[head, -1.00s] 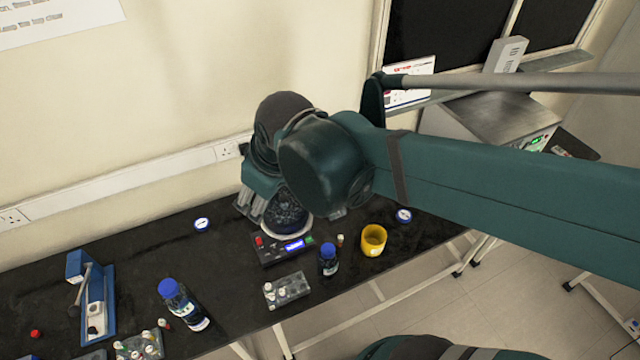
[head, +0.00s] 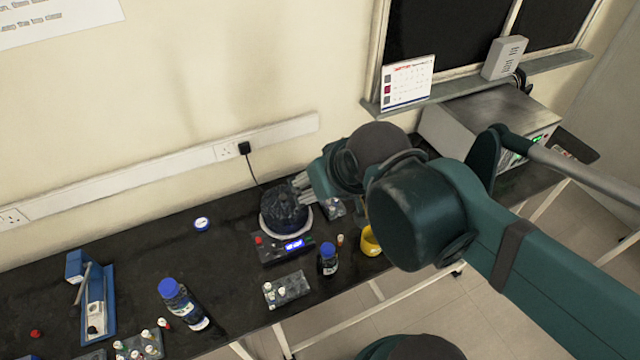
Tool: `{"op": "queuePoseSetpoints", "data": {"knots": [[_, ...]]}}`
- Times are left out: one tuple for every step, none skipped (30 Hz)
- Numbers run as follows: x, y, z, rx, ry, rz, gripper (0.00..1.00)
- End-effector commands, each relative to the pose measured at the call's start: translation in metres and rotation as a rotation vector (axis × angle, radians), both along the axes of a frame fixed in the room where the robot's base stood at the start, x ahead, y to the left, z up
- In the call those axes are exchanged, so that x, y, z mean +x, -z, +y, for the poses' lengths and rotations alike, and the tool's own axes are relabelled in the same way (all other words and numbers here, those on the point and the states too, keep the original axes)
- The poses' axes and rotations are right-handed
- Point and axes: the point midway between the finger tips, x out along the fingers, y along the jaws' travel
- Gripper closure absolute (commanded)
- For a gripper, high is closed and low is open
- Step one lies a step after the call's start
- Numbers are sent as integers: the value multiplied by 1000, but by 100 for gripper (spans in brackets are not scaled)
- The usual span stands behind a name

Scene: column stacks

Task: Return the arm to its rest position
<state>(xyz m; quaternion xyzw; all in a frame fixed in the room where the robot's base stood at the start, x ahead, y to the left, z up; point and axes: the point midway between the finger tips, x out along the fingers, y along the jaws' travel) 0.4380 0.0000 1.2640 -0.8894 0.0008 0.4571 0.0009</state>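My gripper (head: 303,187) is at the end of my dark green arm, above the back of the black bench (head: 225,250). Its grey fingers show at the left of the wrist, close to a round dark device with a white rim (head: 286,212) and a lit blue display. I cannot see whether the fingers are apart or closed, and nothing clearly shows between them. My arm reaches in from the lower right.
A yellow cup (head: 369,242) is partly hidden behind my arm. A blue-capped bottle (head: 328,262), a larger one (head: 184,304) and a vial rack (head: 287,290) stand along the front. A metal box instrument (head: 490,120) stands at the back right.

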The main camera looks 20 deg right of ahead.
Motion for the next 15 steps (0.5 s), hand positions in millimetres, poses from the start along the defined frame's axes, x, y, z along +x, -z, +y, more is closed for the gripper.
{"op": "queuePoseSetpoints", "data": {"knots": [[0, 0, 0, -1, -1, 0, 44], [0, 0, 0, -1, -1, 0, 44], [0, 0, 0, -1, -1, 0, 44], [0, 0, 0, -1, -1, 0, 44], [0, 0, 0, -1, -1, 0, 44], [0, 1, 0, -1, -1, 0, 44], [0, 1, 0, -1, -2, 0, 44], [0, 2, 0, -1, -2, 0, 44], [0, 4, 0, -1, -2, 1, 44], [0, 6, 0, -1, -2, 1, 44], [0, 8, 0, -1, -2, 1, 44], [0, 11, 0, -1, -2, 1, 44], [0, 14, 0, -1, -2, 1, 44], [0, 17, 0, 0, -2, 1, 44], [0, 22, 0, -1, -2, 1, 44]]}}
